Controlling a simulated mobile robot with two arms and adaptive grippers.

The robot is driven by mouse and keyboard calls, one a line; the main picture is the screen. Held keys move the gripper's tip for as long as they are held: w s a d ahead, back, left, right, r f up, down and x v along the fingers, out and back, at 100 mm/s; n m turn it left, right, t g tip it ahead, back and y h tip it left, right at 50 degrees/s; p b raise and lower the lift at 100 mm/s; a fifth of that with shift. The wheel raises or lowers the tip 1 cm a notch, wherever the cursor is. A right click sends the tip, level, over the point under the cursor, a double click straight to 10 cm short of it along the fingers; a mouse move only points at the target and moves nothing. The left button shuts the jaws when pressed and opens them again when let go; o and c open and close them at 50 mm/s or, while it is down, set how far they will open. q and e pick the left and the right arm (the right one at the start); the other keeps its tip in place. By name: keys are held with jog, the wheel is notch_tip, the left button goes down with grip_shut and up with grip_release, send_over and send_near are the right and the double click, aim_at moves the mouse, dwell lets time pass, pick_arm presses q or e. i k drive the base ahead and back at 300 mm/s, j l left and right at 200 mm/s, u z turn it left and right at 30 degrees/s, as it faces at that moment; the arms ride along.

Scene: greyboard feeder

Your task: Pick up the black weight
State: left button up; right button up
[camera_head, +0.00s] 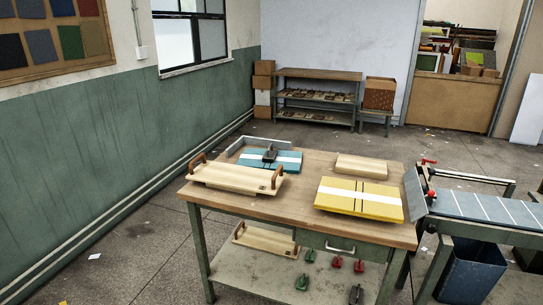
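A dark, almost black weight (270,154) with an upright part on top sits on a teal board with a white stripe (286,163), at the back left of the wooden table (300,208). Another dark weight-like object (356,294) lies on the table's lower shelf, at the front right. Several similar green and red objects (337,262) are near it on that shelf. Neither of my grippers shows in the head view.
A pale wooden tray with brown handles (236,178) lies in front of the teal board. A yellow board (358,198) and a pale wood block (361,166) lie right. A feeder (470,206) and blue bin (472,274) stand right of the table.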

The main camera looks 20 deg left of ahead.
aim_at(269, 157)
jog(key=i+j, duration=0.1)
jog(key=j, duration=0.25)
jog(key=i+j+z, duration=0.1)
jog(key=j, duration=0.25)
jog(key=i+j, duration=0.1)
jog(key=j, duration=0.2)
jog(key=i+j+z, duration=0.1)
jog(key=j, duration=0.25)
